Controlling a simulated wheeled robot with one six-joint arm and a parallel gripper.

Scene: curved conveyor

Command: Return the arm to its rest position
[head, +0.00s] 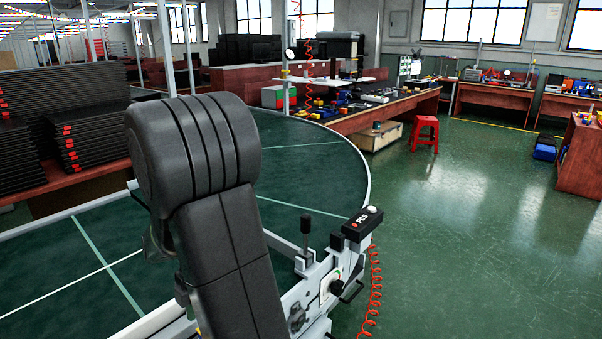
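My arm rises in the foreground of the head view, left of the middle, as a thick black link with a ribbed, rounded joint at its top. It stands in front of the curved conveyor (318,165) and hides part of its green surface. My gripper does not show; whether it lies behind the arm or outside the picture I cannot tell.
A metal rail with a black box (362,224) and a coiled red cable (374,290) edges the conveyor at the front. Stacks of black trays (72,110) stand at the left. A red stool (425,133) and workbenches stand farther back. The green floor (480,240) at the right is clear.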

